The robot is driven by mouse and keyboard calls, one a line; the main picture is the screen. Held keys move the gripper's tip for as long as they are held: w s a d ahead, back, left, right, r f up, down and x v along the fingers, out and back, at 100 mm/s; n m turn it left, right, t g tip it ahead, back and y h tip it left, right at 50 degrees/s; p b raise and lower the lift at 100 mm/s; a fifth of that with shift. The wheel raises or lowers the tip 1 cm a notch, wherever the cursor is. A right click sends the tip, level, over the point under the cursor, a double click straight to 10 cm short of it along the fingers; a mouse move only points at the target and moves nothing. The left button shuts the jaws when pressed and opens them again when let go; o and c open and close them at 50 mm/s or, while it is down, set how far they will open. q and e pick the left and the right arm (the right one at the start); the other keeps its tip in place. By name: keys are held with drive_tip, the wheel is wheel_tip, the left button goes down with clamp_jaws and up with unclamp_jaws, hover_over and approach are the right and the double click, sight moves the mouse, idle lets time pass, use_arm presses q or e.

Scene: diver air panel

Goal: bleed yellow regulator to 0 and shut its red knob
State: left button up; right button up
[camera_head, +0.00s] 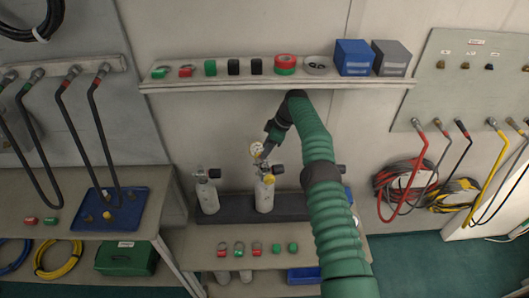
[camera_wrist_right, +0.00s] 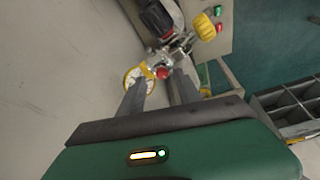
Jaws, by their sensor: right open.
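A white cylinder (camera_head: 264,198) stands upright on the dark rack, with a yellow knob (camera_head: 269,179) and a black knob at its top. Its regulator has a yellow-rimmed gauge (camera_head: 257,149); the needle is too small to read. My right gripper (camera_head: 268,148) is above it, pointing down and left. In the right wrist view, the open jaws (camera_wrist_right: 160,78) are close to a small red knob (camera_wrist_right: 163,72), which appears between the fingertips; I cannot tell whether they touch. The yellow-rimmed gauge (camera_wrist_right: 139,78) is by the left finger, the yellow knob (camera_wrist_right: 205,26) beyond. My left gripper is not in view.
A second white cylinder (camera_head: 207,196) stands to the left on the dark rack (camera_head: 235,211). Above, a shelf (camera_head: 200,86) holds tape, fittings and boxes. A side table with a blue tray (camera_head: 92,222) is at left. Coiled hoses (camera_head: 405,182) hang at right.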

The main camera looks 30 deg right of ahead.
drive_tip(key=s+d+r+b, duration=0.2)
drive_tip(key=s+d+b, duration=0.3)
drive_tip(key=s+d, duration=0.3)
drive_tip(key=shift+s+d+r, duration=0.15)
drive_tip(key=shift+s+d, duration=0.2)
drive_tip(key=shift+d, duration=0.55)
drive_tip(key=shift+a, duration=0.15)
